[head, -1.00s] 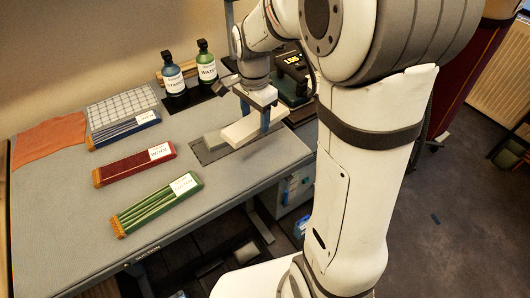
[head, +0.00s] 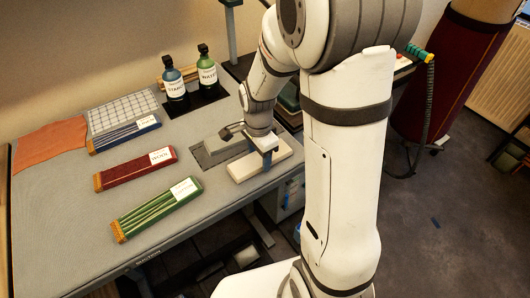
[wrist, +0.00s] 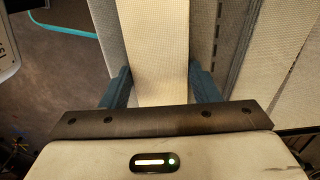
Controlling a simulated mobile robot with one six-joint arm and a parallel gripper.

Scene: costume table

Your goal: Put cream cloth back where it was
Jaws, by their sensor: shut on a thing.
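The cream cloth (head: 243,169) is a pale, flat, folded strip at the right end of the table (head: 165,215), near its front edge. My gripper (head: 268,158) is shut on it, with a finger on either side. In the wrist view the cloth (wrist: 156,45) runs away between the two blue fingers of my gripper (wrist: 158,88). I cannot tell whether its underside touches the table. A grey block (head: 223,146) lies on a dark patch just left of and behind the cloth.
Blue (head: 124,133), red (head: 134,169) and green (head: 157,208) labelled bundles lie to the left. A checked cloth (head: 122,109) and an orange cloth (head: 48,144) lie behind. A starch bottle (head: 174,86) and a water bottle (head: 207,75) stand at the back.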

